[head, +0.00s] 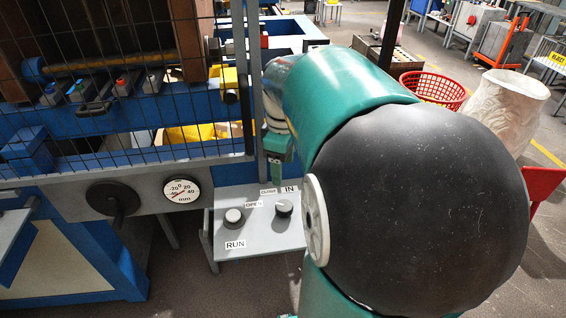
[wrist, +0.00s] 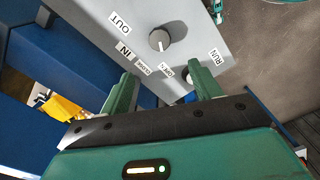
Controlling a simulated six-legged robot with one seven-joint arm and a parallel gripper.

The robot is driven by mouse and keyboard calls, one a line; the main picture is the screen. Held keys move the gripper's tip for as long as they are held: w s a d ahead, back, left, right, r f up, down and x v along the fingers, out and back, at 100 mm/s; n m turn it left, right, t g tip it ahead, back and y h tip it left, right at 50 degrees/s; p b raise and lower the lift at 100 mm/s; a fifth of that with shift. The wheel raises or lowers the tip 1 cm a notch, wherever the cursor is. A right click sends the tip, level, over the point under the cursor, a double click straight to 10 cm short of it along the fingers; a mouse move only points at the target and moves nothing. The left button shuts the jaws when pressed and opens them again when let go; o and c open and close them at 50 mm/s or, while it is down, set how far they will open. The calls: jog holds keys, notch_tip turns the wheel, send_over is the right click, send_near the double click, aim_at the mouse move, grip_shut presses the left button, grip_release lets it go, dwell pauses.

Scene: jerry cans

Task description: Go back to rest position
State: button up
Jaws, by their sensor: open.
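My gripper (wrist: 164,82) is open and empty in the wrist view, its two green fingers apart over the edge of a grey control box (wrist: 205,25). In the head view my gripper (head: 277,165) is partly hidden by my green arm and hangs just above the back of the same box (head: 262,242). The box has two round knobs. One knob (wrist: 160,40) shows clearly in the wrist view, and the other (wrist: 190,70) is partly hidden by a finger. In the head view the left knob (head: 234,216) and right knob (head: 284,207) are both clear of my gripper.
A blue machine (head: 85,125) behind a black wire fence stands at the left, with a dial gauge (head: 181,190) and a black hand crank (head: 112,199) on its front. A red basket (head: 433,88) and a whitish sack-like container (head: 508,108) stand at the right. Floor shows in front of the box.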

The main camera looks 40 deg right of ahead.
jog(key=shift+a, duration=0.1)
dwell(0.4)
jog(key=s+a+r+m+t, duration=0.1)
jog(key=s+a+m+t, duration=0.1)
jog(key=a, duration=0.9)
jog(key=s+a+r+m+t, duration=0.1)
jog(key=s+a+m+t, duration=0.2)
jog(key=a, duration=0.8)
jog(key=shift+a+r+t, duration=0.25)
jog(key=shift+t, duration=0.05)
